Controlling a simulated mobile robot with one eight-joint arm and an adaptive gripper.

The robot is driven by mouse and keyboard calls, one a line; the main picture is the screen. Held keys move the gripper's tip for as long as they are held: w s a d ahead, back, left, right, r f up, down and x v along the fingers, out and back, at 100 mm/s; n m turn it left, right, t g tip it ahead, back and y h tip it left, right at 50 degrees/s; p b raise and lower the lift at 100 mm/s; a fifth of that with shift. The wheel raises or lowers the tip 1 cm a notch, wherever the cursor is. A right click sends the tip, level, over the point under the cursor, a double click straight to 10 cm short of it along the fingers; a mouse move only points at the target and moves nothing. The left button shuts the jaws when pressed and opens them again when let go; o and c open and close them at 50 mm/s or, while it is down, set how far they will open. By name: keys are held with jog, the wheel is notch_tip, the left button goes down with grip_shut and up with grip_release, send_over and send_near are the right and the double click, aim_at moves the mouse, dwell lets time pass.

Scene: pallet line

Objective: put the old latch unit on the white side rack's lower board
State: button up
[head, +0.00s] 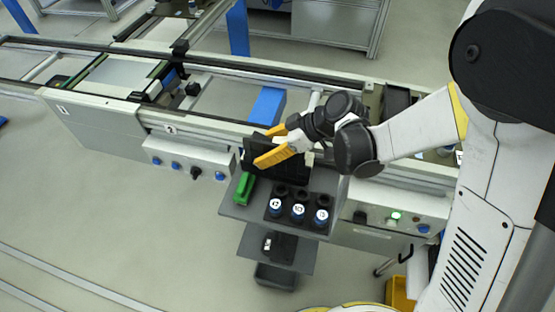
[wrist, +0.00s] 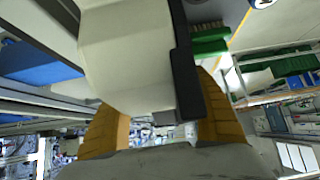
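My gripper (head: 267,145) is above the back of the grey side rack's upper board (head: 236,209). Its orange fingers lie on either side of a dark, upright block, which I take for the old latch unit (head: 291,165). In the wrist view, this unit (wrist: 125,55) is a large beige body with a black plate along its right side. The fingers (wrist: 165,120) appear closed against both sides. I cannot tell whether its lower edge touches the upper board. The lower board (head: 302,260) shows below, with a small black part with a white mark (head: 281,246) on it.
A green part (head: 243,188) and a black holder with three blue-banded, numbered cups (head: 298,211) stand on the upper board. The conveyor (head: 100,125) runs close behind the rack, with a blue block (head: 267,105). A dark bin (head: 277,277) sits under the lower board.

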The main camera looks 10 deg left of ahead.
aim_at(263, 139)
jog(key=c, duration=1.2)
notch_tip(263, 139, up, 5)
jog(key=shift+f+p, duration=0.2)
jog(key=shift+p, duration=0.85)
jog(key=d+r+p, duration=0.1)
jog(key=d+r, duration=0.1)
jog(key=d, duration=0.2)
jog(key=d+r, duration=0.2)
jog(key=d, duration=0.1)
jog(key=w+d+r+p, duration=0.1)
jog(key=d+r, duration=0.1)
jog(key=d, duration=0.2)
jog(key=shift+d+r+p, duration=0.2)
jog(key=shift+d+p, duration=0.1)
jog(key=shift+p, duration=0.05)
